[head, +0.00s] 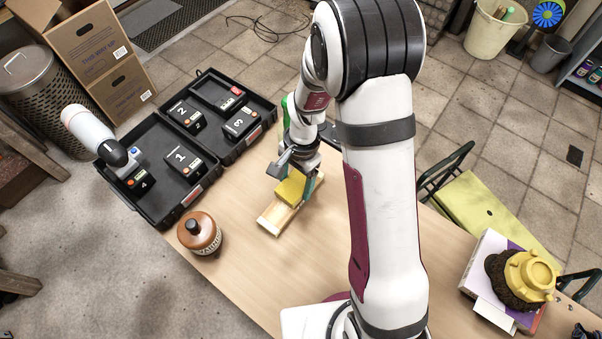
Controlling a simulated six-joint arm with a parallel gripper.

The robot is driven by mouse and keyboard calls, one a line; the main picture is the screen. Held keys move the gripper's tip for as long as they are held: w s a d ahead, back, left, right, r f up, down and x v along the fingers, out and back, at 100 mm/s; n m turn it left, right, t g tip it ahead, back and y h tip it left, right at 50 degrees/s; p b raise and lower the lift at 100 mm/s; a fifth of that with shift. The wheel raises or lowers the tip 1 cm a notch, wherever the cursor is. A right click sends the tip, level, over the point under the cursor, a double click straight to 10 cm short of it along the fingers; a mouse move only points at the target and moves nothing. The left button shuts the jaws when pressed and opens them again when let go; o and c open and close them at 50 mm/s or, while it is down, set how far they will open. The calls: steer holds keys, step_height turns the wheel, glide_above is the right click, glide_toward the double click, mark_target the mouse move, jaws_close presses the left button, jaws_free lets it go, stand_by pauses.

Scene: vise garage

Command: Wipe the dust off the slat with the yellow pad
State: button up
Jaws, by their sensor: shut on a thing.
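The yellow pad (290,190) is at the middle of the table, below my gripper (291,172). My gripper points down and is shut on the pad. The slat (272,219) is a pale wooden strip on the table; its near end shows clear of the pad. The pad is over the slat's far part and looks to be on it, but I cannot tell if they touch. My arm hides part of the area behind. Dust on the slat is too small to make out.
An open black case (157,212) with numbered black blocks lies at the table's far left. A brown and white jar (200,233) stands near the left edge. A yellow pot-like object (529,275) sits at the right. The table between jar and slat is clear.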

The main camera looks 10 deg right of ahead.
mark_target(274, 215)
steer(key=shift+s+a, duration=2.65)
steer(key=shift+s, duration=0.1)
step_height(274, 215, up, 8)
